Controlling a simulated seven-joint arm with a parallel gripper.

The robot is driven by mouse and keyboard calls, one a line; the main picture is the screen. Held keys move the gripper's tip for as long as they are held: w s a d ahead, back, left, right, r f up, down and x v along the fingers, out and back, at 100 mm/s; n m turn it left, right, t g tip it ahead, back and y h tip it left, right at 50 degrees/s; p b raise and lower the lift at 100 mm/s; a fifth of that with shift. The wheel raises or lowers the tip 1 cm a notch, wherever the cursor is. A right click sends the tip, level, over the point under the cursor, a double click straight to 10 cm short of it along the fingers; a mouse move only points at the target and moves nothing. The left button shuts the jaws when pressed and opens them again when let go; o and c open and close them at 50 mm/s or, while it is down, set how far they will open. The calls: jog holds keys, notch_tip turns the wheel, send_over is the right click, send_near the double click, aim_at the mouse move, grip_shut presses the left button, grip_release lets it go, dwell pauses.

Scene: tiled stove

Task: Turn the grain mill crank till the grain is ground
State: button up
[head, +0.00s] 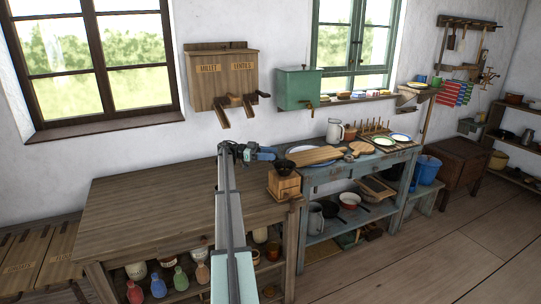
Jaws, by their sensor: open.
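The grain mill (284,185) is a small wooden box with a dark bowl-shaped hopper on top. It stands upright at the right end of the brown wooden counter. Its crank is too small or hidden to make out, and I cannot see into the hopper. My gripper (272,153) is at the end of my long grey arm, above the back of the counter. It is open and appears just to the upper left of the mill. I cannot tell whether it touches any part of it.
The brown counter (150,205) is clear left of my arm. A blue-grey table (325,178) to the right holds a cutting board (313,157), a pitcher (335,131) and plates. Wall dispensers (222,80) and a green box (297,88) hang behind.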

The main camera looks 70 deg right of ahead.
jog(key=w+a, duration=0.2)
jog(key=w, duration=0.9)
jog(key=shift+w+a, duration=0.15)
jog(key=shift+w, duration=0.05)
jog(key=shift+c, duration=0.2)
